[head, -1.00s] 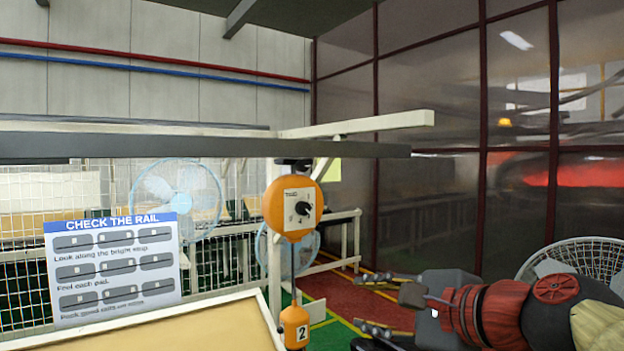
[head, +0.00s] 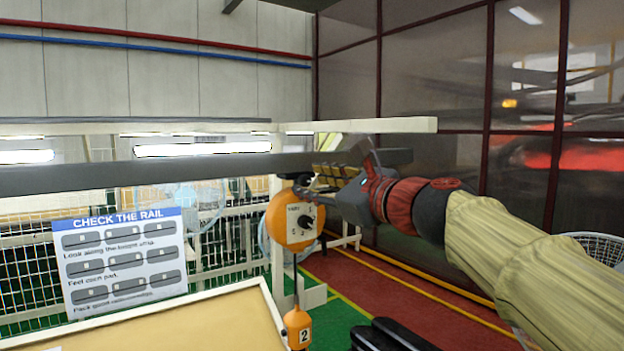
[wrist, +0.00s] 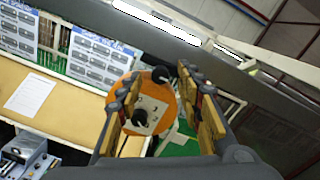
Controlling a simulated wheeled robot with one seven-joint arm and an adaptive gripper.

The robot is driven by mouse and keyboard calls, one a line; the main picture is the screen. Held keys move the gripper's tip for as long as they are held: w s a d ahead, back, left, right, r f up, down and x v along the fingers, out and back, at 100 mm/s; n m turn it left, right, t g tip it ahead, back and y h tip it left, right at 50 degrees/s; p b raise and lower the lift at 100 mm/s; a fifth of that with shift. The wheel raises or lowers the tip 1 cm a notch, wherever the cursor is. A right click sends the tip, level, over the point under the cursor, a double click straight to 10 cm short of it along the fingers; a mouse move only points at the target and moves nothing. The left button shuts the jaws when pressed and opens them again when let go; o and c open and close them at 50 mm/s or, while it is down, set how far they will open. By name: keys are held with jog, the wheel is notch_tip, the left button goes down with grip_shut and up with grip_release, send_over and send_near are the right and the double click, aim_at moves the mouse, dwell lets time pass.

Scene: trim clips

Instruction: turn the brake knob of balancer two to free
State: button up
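Balancer two is an orange round housing (head: 282,226) hanging under the dark rail, with a white dial plate on its front. The black brake knob (head: 306,222) sits on that plate; it also shows in the wrist view (wrist: 140,117). Below hangs an orange block (head: 298,327) marked "2" on a cable. My gripper (head: 318,184) is at the upper right of the housing in the head view. In the wrist view my gripper (wrist: 160,110) is open, its yellow-padded fingers spread with the housing and knob seen between them. The dial markings are too small to read surely.
A dark rail (head: 120,175) and a cream beam (head: 370,125) run close above the housing. A "CHECK THE RAIL" sign (head: 122,262) and a tan board-topped table (head: 190,325) stand to the left. Red floor (head: 400,290) is clear at the right.

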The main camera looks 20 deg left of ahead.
jog(key=shift+w+a, duration=0.35)
jog(key=shift+a, duration=0.1)
grip_shut()
dwell(0.3)
